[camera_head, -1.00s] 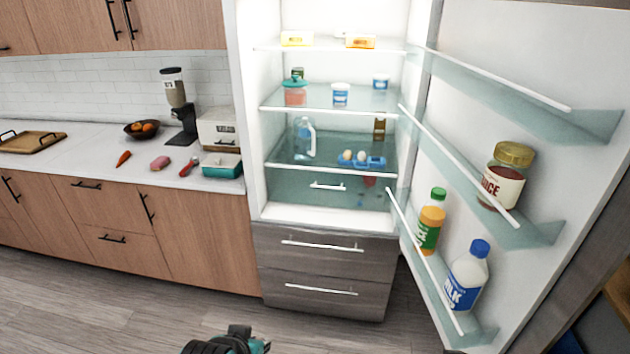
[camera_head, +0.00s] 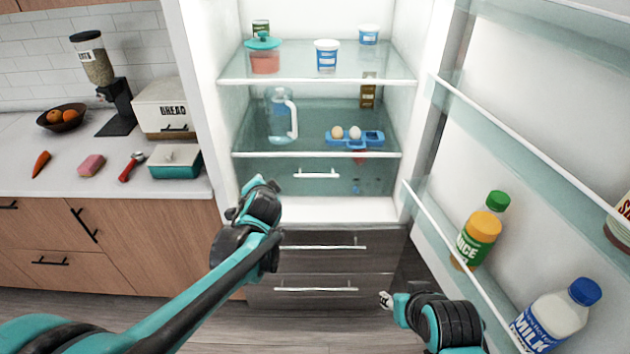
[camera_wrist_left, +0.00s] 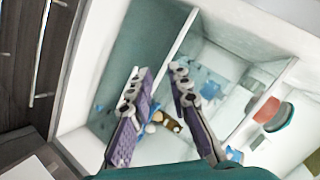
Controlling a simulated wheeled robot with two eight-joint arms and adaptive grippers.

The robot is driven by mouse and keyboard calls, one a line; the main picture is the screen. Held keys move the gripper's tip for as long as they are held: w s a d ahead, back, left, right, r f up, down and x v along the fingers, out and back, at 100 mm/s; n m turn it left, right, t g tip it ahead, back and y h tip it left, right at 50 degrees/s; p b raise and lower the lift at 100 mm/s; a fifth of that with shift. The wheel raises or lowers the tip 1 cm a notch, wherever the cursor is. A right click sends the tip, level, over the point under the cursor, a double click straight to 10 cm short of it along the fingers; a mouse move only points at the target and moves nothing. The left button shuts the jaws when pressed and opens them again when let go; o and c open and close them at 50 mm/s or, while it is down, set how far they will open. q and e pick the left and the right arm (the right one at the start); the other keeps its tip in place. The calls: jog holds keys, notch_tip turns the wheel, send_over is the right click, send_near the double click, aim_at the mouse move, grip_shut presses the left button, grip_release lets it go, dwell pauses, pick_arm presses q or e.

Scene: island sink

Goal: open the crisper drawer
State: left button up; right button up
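The crisper drawer (camera_head: 290,176) is the clear teal-tinted drawer at the bottom of the open fridge, below the lowest shelf. It looks closed. Its short white bar handle (camera_head: 317,174) is in the middle of its front. My left gripper (camera_head: 268,183) is in front of the drawer's left part, to the left of the handle and apart from it in the picture. In the left wrist view its two fingers (camera_wrist_left: 157,72) are spread with nothing held between them, and I cannot make out the handle there. My right gripper (camera_head: 387,300) is low, by the lower drawers' right edge; its fingers are unclear.
The fridge door (camera_head: 545,90) stands open at the right, with a juice bottle (camera_head: 482,232) and a milk bottle (camera_head: 556,318) in its racks. A blue egg holder (camera_head: 368,140) and a pitcher (camera_head: 280,116) stand above the drawer. Grey lower drawers (camera_head: 330,262) are below.

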pick_arm(q)
jog(key=w+d+f+m+t+b, duration=0.25)
jog(key=w+d+f+m, duration=0.25)
jog(key=w+d+f, duration=0.45)
jog(key=m+t+h, duration=0.1)
jog(key=m+h, duration=0.1)
jog(key=m, duration=0.2)
send_near(315, 176)
jog(key=r+x, duration=0.1)
jog(key=x, duration=0.1)
jog(key=shift+t, duration=0.25)
jog(key=w+f+b, duration=0.1)
jog(key=w, duration=0.1)
jog(key=w+f+b, duration=0.1)
jog(key=w, duration=0.2)
jog(key=w+f+b, duration=0.1)
jog(key=w, duration=0.2)
jog(key=shift+w+f, duration=0.15)
grip_shut()
